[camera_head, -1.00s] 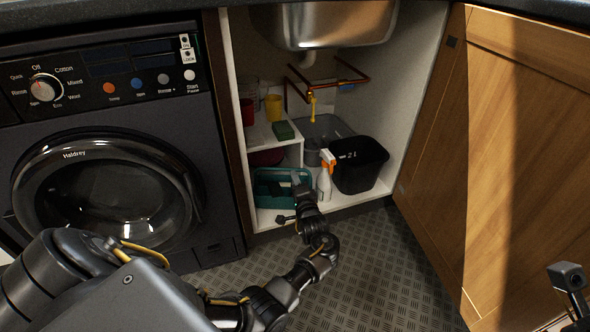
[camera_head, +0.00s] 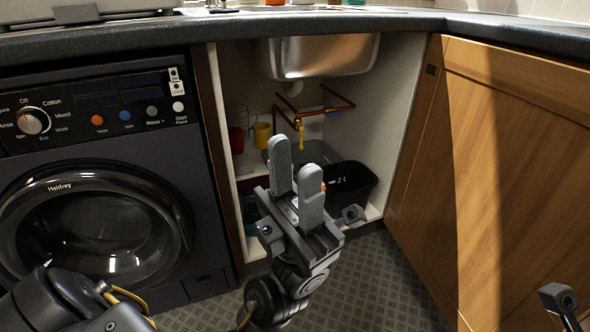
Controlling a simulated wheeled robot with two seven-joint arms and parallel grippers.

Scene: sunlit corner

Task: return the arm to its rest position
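My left gripper (camera_head: 296,188) is raised in front of the open sink cupboard. Its two grey fingers point up and stand apart, with nothing seen between them. My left arm comes in from the lower left. It hides most of the cupboard floor, including most of the teal caddy (camera_head: 250,215). Only a bit of orange from the spray bottle shows behind the fingers. Of my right arm, only a dark part shows at the lower right; its gripper fingers are not in view.
The cupboard holds a black bin (camera_head: 352,182), a yellow cup (camera_head: 262,135), a red cup (camera_head: 236,139) and copper pipes (camera_head: 318,112) below the steel sink (camera_head: 318,57). A washing machine (camera_head: 95,160) stands left, a wooden door (camera_head: 430,160) right. The worktop (camera_head: 400,22) edge runs above.

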